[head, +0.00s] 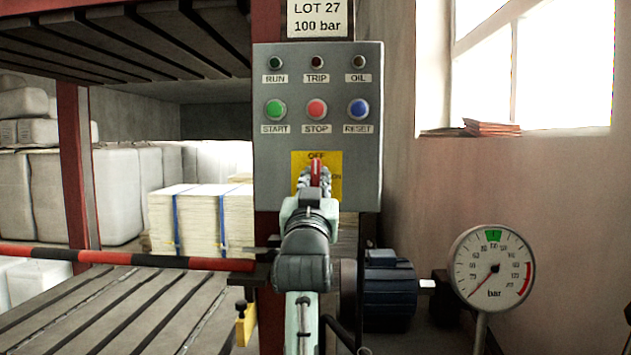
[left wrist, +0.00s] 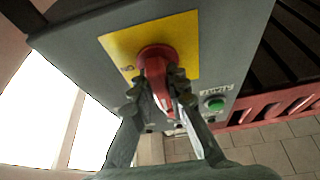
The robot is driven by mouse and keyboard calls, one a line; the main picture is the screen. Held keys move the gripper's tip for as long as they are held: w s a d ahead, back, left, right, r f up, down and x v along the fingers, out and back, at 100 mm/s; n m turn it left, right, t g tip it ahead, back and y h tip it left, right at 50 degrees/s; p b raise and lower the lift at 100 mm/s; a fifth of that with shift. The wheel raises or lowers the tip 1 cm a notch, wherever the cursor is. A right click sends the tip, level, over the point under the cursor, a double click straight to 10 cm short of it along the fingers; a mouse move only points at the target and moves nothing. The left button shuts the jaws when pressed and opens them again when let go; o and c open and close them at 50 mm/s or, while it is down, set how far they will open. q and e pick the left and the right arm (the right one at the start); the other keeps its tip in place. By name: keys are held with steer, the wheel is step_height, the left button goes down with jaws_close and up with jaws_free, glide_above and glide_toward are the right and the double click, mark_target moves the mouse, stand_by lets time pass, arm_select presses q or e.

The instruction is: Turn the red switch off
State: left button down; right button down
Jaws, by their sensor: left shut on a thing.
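The red switch (head: 316,170) is a rotary handle on a yellow plate (head: 331,162) low on the grey control panel (head: 267,185). In the head view its handle stands about upright, toward the OFF label; an ON label shows at the right. My left gripper (head: 315,182) is in front of the switch and covers its lower part. In the left wrist view the fingers of the left gripper (left wrist: 162,92) are shut on the red switch (left wrist: 157,62), one on each side of the handle. My right gripper is not in view.
Green START (head: 275,109), red STOP (head: 317,109) and blue RESET (head: 358,109) buttons sit above the switch. A pressure gauge (head: 491,267) stands at the right, a blue motor (head: 389,290) behind my arm. A red and black bar (head: 130,259) crosses at the left.

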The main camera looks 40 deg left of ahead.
mark_target(317, 118)
arm_select(q)
steer(key=shift+f+n, duration=0.1)
steer(key=shift+n, duration=0.3)
steer(key=c, duration=1.5)
jaws_free()
step_height(317, 118, up, 10)
steer(key=shift+r, duration=0.1)
